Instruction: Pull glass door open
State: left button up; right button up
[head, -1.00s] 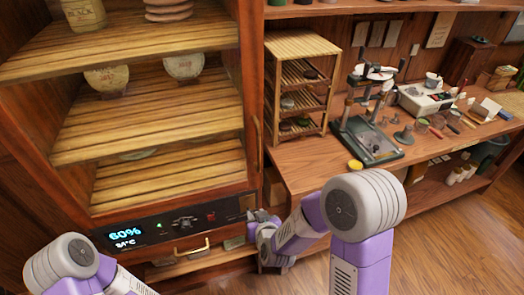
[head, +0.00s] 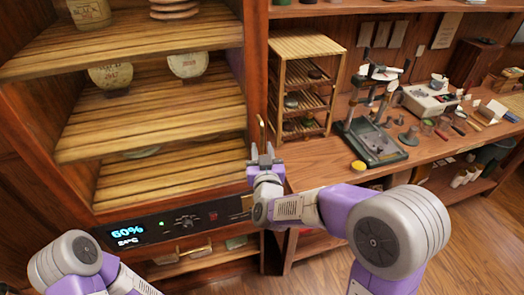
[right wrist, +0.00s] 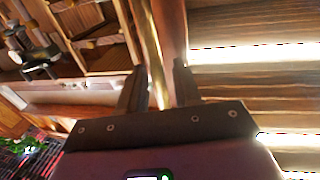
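The glass door closes the front of the wooden cabinet; its right frame (head: 255,60) stands upright and the shelves show through the glass. A thin brass handle (head: 262,132) runs up that frame and shows as a bright bar in the right wrist view (right wrist: 160,50). My right gripper (head: 266,152) is at the handle's lower end, fingers pointing at the door. In the right wrist view my right gripper (right wrist: 159,84) is open, with the handle appearing between its fingers; contact cannot be told. My left gripper is out of view; only my left arm shows at lower left.
Tea cakes (head: 187,65) stand on the cabinet's slatted shelves. A control panel (head: 165,226) sits below them. To the right, a workbench (head: 330,165) carries a small rack (head: 307,40) and a press (head: 372,140). Open floor (head: 475,235) lies at lower right.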

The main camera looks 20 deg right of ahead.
jog(key=shift+w, duration=0.1)
grip_shut()
dwell(0.4)
